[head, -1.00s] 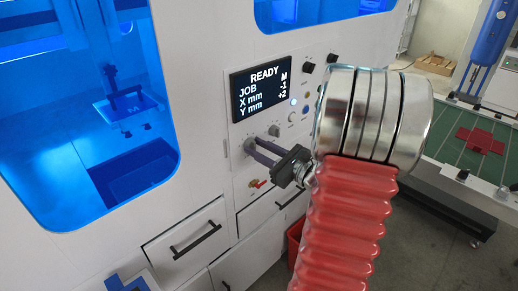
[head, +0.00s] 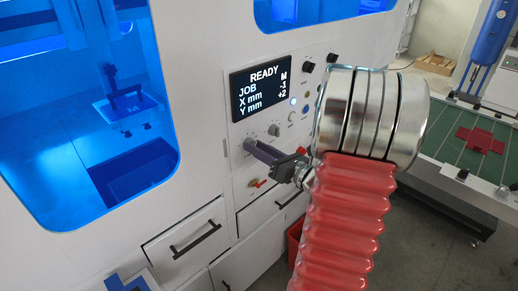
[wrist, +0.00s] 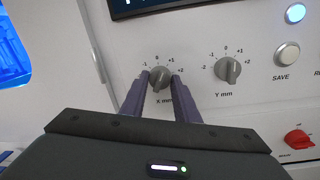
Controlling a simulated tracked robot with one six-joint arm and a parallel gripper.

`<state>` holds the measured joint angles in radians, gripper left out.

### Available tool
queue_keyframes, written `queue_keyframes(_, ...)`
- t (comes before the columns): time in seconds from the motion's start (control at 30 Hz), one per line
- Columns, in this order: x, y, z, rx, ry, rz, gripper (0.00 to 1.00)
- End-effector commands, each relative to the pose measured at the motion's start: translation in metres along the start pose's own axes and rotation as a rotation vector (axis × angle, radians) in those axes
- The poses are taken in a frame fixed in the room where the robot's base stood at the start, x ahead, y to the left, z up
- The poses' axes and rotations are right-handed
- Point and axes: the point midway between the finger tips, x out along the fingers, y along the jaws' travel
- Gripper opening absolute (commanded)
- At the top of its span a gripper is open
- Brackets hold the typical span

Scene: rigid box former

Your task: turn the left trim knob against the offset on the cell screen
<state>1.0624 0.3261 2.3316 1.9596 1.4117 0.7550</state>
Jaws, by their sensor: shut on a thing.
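The left trim knob, marked X mm (wrist: 160,76), is a small grey knob on the white panel, with a printed scale above it. My gripper (wrist: 158,84) has its two purple-grey fingers shut on this knob, one at each side. In the head view my gripper (head: 250,147) reaches the panel from the right, and its fingertips mostly hide the knob. The exact pointer setting is hard to read. The cell screen (head: 262,90) reads READY, JOB M, X mm -1, Y mm +2.
Drawers with black handles (head: 195,240) sit under the panel. A blue-lit window (head: 90,110) is at left. A green table (head: 470,150) stands at right.

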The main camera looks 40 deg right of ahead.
Motion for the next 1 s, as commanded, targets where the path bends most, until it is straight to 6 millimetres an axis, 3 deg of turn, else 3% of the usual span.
queue_keyframes(0.33,0.0000,-0.0007,0.0002,0.167,-0.014,-0.003,0.06)
queue_keyframes(0.8,-0.0002,-0.0012,0.0004,0.190,-0.015,-0.004,0.06)
queue_keyframes(0.83,-0.0002,-0.0013,0.0004,0.190,-0.015,-0.004,0.29)
queue_keyframes(1.0,-0.0002,-0.0011,0.0002,0.190,-0.015,-0.004,0.41)
